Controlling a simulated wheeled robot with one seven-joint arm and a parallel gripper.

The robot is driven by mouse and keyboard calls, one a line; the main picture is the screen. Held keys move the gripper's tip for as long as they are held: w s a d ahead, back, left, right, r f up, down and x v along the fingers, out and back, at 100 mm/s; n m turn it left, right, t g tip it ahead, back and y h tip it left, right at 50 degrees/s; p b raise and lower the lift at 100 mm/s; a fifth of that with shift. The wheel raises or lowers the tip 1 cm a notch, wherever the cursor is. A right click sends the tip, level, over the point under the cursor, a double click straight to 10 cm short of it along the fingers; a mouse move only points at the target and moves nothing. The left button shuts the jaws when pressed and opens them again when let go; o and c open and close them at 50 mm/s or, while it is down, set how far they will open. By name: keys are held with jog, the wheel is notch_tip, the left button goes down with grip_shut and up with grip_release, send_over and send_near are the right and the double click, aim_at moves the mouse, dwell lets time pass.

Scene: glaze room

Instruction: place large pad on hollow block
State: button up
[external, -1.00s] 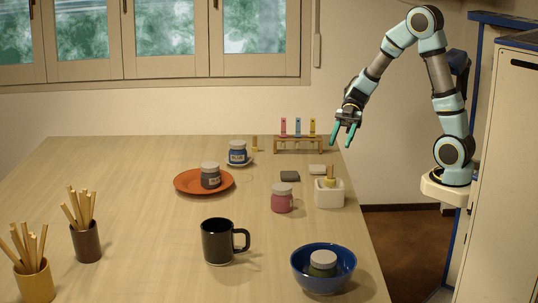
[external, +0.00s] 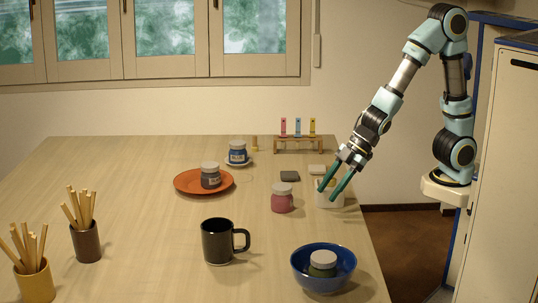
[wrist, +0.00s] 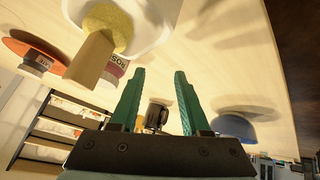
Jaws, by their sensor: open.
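A white block (external: 323,203) with an opening stands near the table's right edge; my fingers partly hide it in the external view. In the wrist view the white block (wrist: 150,38) has a rounded opening holding a yellow spongy piece (wrist: 108,18) with a wooden stick (wrist: 90,55). I cannot tell for sure which pad is the large one. My gripper (external: 326,194) is open and empty, pointing down-left in front of the block. Its fingers (wrist: 160,70) show apart in the wrist view.
A pink jar (external: 282,200) stands just left of the block. A blue bowl (external: 299,266) with a jar inside and a black mug (external: 217,243) are nearer. An orange plate (external: 188,187) with a jar is left. A wooden rack (external: 298,139) stands behind. The table's left middle is clear.

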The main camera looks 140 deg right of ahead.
jog(key=s+a+f+g+y, duration=0.1)
jog(key=s+a, duration=0.3)
jog(key=a, duration=0.4)
jog(key=s+a+f+g+y, duration=0.1)
jog(key=s+a+f+g, duration=0.2)
jog(key=a, duration=0.5)
jog(key=shift+s+a+m+g+y, duration=0.15)
jog(key=shift+s+m+g+y, duration=0.15)
jog(key=shift+s+g, duration=0.45)
jog(key=shift+s, duration=0.1)
